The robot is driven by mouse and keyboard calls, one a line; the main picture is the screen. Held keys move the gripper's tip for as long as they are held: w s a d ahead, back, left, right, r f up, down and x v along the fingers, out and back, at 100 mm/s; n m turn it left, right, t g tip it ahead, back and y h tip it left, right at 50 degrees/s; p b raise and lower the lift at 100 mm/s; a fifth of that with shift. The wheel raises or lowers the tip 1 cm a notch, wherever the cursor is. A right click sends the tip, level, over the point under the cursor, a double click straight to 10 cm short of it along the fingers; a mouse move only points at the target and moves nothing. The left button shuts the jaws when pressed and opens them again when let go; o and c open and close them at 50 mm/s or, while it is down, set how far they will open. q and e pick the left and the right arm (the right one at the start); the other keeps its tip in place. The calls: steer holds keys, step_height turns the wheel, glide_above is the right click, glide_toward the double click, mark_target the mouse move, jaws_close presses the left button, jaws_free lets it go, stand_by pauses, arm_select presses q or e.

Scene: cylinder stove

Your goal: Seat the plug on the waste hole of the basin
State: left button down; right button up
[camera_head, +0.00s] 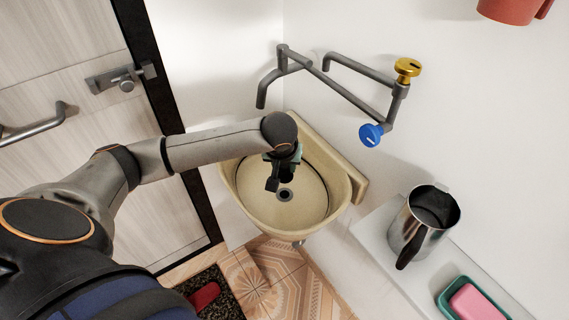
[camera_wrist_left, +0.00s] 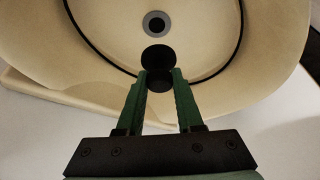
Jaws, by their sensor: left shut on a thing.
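The cream basin (camera_head: 232,180) is fixed to the wall, and its waste hole (camera_head: 284,195) shows as a grey ring with a dark centre. The hole also shows uncovered in the left wrist view (camera_wrist_left: 156,24). My left gripper (camera_wrist_left: 160,78) has its green fingers shut on the black plug (camera_wrist_left: 158,57). In the wrist view the plug's round dark face lies just below the hole, apart from it. In the head view my left gripper (camera_head: 282,170) hangs over the bowl, just behind the hole, and its wrist hides part of the basin. My right gripper is not in view.
Grey tap pipes (camera_head: 335,80) with a yellow knob (camera_head: 407,69) and a blue knob (camera_head: 371,134) run above the basin. A metal jug (camera_head: 415,232) and a soap dish (camera_head: 447,297) with pink soap stand on the white shelf at right. A door is at left.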

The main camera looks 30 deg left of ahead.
mark_target(284, 178)
arm_select(q)
steer(key=shift+r+p, duration=0.2)
steer(key=shift+p, duration=0.45)
steer(key=shift+f+b, duration=1.15)
steer(key=shift+f, duration=1.95)
steer(key=shift+r, duration=0.1)
steer(key=shift+p, duration=0.55)
steer(key=shift+p, duration=0.55)
